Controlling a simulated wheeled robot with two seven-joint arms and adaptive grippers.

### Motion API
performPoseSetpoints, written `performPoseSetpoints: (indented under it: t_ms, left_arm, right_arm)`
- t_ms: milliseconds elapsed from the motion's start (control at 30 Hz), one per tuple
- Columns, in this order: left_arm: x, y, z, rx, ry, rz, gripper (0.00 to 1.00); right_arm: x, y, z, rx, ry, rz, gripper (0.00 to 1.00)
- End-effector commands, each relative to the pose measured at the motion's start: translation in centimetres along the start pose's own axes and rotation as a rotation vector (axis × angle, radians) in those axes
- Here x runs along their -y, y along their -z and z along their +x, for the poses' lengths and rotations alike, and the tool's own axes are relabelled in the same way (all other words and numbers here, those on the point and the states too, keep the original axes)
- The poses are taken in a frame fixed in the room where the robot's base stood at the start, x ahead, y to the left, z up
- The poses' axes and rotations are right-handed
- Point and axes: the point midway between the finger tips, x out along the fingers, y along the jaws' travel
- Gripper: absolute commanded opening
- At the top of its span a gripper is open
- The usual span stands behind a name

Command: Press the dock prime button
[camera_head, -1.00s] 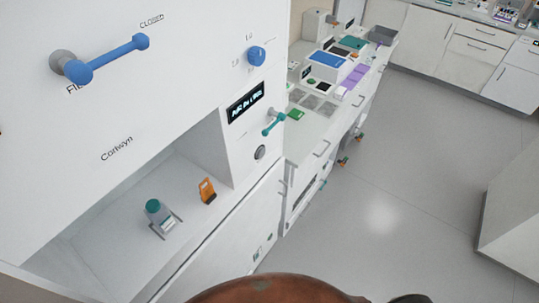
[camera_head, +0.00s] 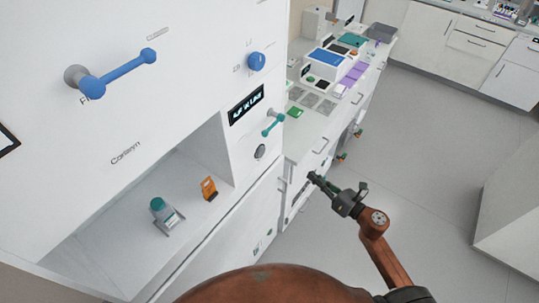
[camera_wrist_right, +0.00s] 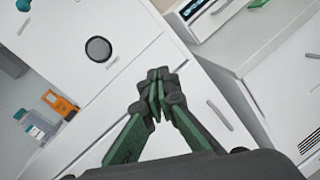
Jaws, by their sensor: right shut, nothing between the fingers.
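My left gripper is not in view.
A teal lever (camera_head: 272,124), a small display (camera_head: 246,105), a blue knob (camera_head: 256,62) and a blue handle (camera_head: 124,74) are on the cabinet front. An orange item (camera_head: 209,188) and a teal-capped container (camera_head: 158,206) stand in the open bay.

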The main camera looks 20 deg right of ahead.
Motion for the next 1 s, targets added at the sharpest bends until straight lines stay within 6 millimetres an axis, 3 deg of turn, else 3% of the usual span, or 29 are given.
performPoseSetpoints:
  t_ms: [33, 100, 233, 667, 833, 1000]
  left_arm:
    - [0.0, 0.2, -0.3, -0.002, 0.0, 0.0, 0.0]
    - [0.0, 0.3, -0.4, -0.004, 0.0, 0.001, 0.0]
    - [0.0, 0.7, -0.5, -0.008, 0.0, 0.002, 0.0]
    - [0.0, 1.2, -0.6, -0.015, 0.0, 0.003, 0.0]
    - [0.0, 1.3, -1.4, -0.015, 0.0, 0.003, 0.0]
    - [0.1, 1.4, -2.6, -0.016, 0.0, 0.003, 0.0]
  right_arm:
    - [-3.2, -1.9, 0.0, -0.004, -0.061, -0.134, 0.0]
    - [-6.3, -3.2, -0.1, -0.007, -0.121, -0.28, 0.0]
    - [-9.3, -4.2, -0.3, -0.008, -0.177, -0.425, 0.0]
    - [-9.8, -4.3, -0.1, -0.006, -0.186, -0.448, 0.0]
    - [-10.2, -4.5, 1.8, -0.005, -0.187, -0.446, 0.0]
    - [-10.9, -4.5, 5.2, -0.004, -0.187, -0.446, 0.0]
